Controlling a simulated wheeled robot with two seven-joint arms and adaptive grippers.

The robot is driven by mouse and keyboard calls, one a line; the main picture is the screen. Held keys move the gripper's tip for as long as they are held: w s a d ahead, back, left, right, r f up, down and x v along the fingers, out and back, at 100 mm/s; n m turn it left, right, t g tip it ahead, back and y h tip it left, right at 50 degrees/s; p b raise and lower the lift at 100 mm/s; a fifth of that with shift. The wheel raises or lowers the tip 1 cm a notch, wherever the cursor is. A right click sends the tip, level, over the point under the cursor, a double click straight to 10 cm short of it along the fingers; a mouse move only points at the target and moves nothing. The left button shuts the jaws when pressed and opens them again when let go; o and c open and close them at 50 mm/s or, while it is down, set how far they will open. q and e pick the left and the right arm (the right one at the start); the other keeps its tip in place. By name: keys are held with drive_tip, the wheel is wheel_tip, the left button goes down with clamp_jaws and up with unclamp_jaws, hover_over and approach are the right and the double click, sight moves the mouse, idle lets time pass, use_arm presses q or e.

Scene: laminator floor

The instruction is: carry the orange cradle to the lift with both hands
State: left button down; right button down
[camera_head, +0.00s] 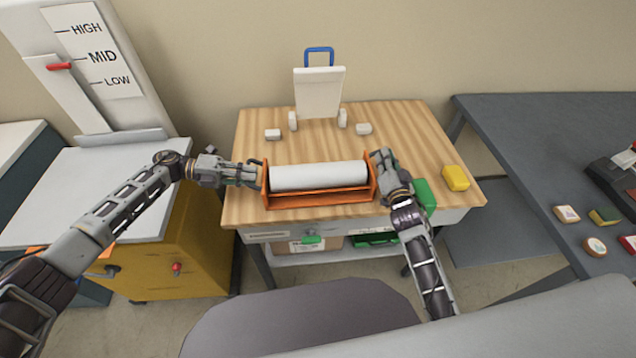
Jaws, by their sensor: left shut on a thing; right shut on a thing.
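The orange cradle (320,197) is over the front part of the wooden table, with a white roll (318,176) lying in it. I cannot tell whether its base touches the tabletop. My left gripper (256,174) is shut on the cradle's left end. My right gripper (377,172) is shut on its right end; the fingers partly hide that end. The cradle looks about level. The lift (110,185) stands at the left, with a grey top, a yellow body and a HIGH, MID, LOW scale (97,52); its red pointer (60,67) is near MID.
A dark table (530,125) is at the right. The lift's grey top looks clear.

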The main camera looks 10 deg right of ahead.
use_arm(q)
drive_tip(key=shift+a+r, duration=0.1)
drive_tip(key=shift+r, duration=0.05)
use_arm(e)
drive_tip(key=shift+d+r, duration=0.1)
drive_tip(key=shift+r, duration=0.2)
